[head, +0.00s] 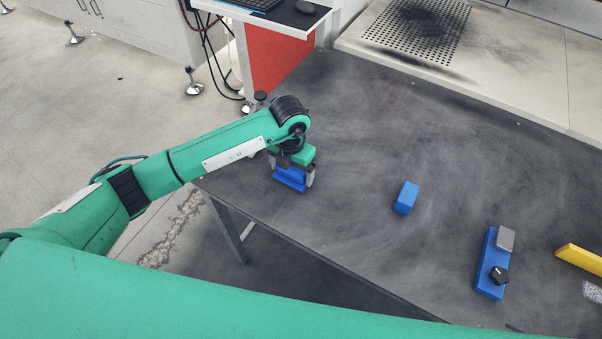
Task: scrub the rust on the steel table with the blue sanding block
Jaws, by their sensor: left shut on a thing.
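The dark grey steel table (350,130) fills the middle and right of the head view, with pale swirling scuffs. No clear rust patch shows; any under my left gripper is hidden. My left gripper (291,181) is shut on a blue block (289,179), low over the table's left corner. I cannot tell whether the block touches the table. Its fingers and wrist partly cover it. A second blue block (405,197) lies on the table to the right, apart from the gripper. My right gripper is not in view.
A blue tool (484,275) with a grey plate and black knob lies at the right. A yellow bar (579,260) lies at the right edge. A perforated panel (417,30) is at the back. The table between the two blue blocks is clear.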

